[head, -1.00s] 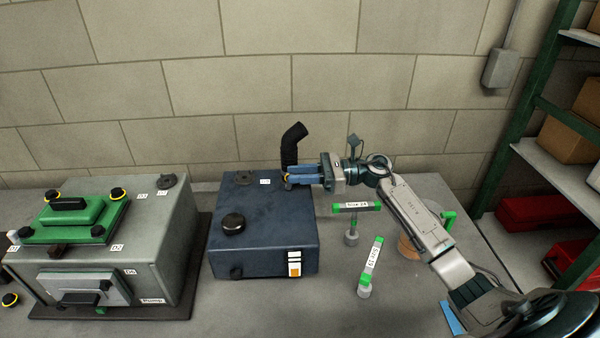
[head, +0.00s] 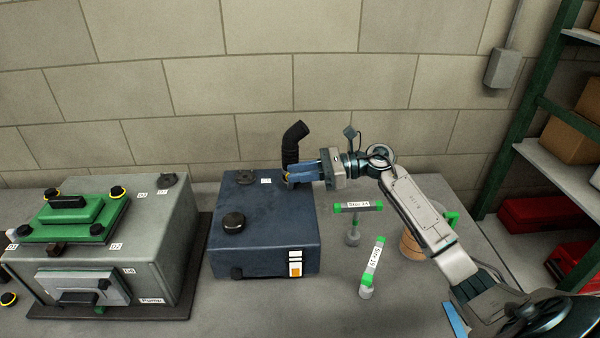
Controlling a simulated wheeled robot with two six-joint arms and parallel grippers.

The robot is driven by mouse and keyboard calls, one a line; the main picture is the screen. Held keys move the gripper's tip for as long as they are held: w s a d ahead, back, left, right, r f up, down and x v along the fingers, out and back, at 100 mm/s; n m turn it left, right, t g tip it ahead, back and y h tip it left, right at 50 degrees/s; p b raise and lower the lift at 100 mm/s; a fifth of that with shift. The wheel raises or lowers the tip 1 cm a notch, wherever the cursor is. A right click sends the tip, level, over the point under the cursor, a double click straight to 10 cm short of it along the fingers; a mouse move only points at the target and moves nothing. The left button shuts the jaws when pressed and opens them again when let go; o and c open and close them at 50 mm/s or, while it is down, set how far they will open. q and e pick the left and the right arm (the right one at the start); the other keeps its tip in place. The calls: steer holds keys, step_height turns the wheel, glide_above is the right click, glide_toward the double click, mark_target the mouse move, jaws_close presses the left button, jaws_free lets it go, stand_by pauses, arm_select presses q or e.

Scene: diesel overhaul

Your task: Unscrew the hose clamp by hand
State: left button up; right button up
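A black bent hose (head: 293,143) stands up at the back right of a dark blue box (head: 262,215). The hose clamp (head: 286,177) shows only as a small yellow spot at the base of the hose, mostly hidden by my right gripper. My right gripper (head: 290,174) comes in from the right, with its blue fingers at the clamp at the foot of the hose. The fingers look close together, but whether they are closed on the clamp is too small to tell. My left gripper is not in view.
A grey pump box (head: 165,225) with a green cover (head: 75,213) stands at the left. Two green-ended T-handle tools, one upright (head: 358,207) and one nearer (head: 374,258), stand right of the blue box. A shelf (head: 560,170) is at the far right.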

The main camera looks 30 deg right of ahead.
steer(key=shift+s+d+f+b, duration=0.1)
steer(key=shift+s+d+b, duration=0.05)
steer(key=shift+d+b, duration=0.15)
steer(key=b+v, duration=0.5)
steer(key=v, duration=0.5)
